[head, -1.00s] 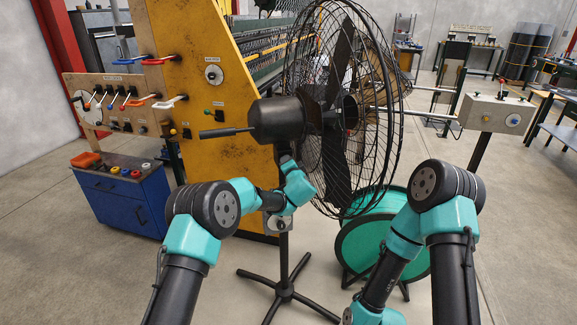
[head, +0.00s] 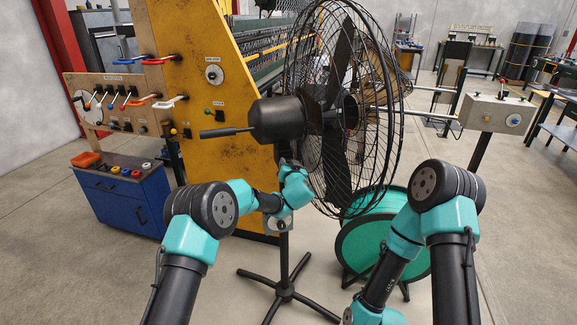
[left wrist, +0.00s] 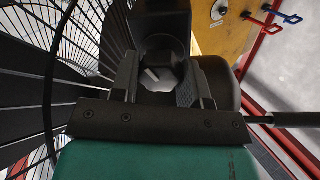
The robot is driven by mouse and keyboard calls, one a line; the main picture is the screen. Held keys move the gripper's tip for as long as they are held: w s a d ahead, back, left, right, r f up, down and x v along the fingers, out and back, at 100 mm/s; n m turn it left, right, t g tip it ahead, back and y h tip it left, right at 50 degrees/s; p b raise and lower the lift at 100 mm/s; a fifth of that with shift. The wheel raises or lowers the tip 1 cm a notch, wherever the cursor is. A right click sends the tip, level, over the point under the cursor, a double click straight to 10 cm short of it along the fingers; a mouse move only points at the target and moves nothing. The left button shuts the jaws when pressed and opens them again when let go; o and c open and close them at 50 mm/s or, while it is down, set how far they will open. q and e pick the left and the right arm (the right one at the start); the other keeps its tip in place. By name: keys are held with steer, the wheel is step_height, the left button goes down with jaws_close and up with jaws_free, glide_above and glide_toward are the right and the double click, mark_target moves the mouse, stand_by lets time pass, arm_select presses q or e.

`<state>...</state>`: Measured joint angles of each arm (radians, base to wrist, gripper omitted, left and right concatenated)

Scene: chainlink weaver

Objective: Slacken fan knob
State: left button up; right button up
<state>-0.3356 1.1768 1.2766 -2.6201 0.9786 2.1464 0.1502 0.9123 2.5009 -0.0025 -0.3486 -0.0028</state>
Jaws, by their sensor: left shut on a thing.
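The black pedestal fan (head: 275,118) stands in the middle of the head view, with its wire cage turned to the right and its motor housing to the left. My left gripper (head: 284,162) is up at the fan's neck, just under the motor housing. In the left wrist view, the fan knob (left wrist: 158,76) is a small dark knob with a pale grey face. It sits between the two fingers of my left gripper (left wrist: 160,88), which is shut on it. In the head view the knob is hidden by my wrist. My right gripper is out of view.
The wire cage (head: 375,60) is close to the right of my left wrist. A black rod (head: 225,132) sticks out left from the motor. A yellow machine frame (head: 225,165) stands behind, and a green drum (head: 385,250) stands at lower right.

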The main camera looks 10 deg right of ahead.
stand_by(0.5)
arm_select(q)
steer(key=o, duration=0.9)
steer(key=s, duration=0.5)
steer(key=s+d, duration=0.1)
steer(key=s, duration=1.1)
steer(key=shift+s+d, duration=0.15)
steer(key=shift+d, duration=0.2)
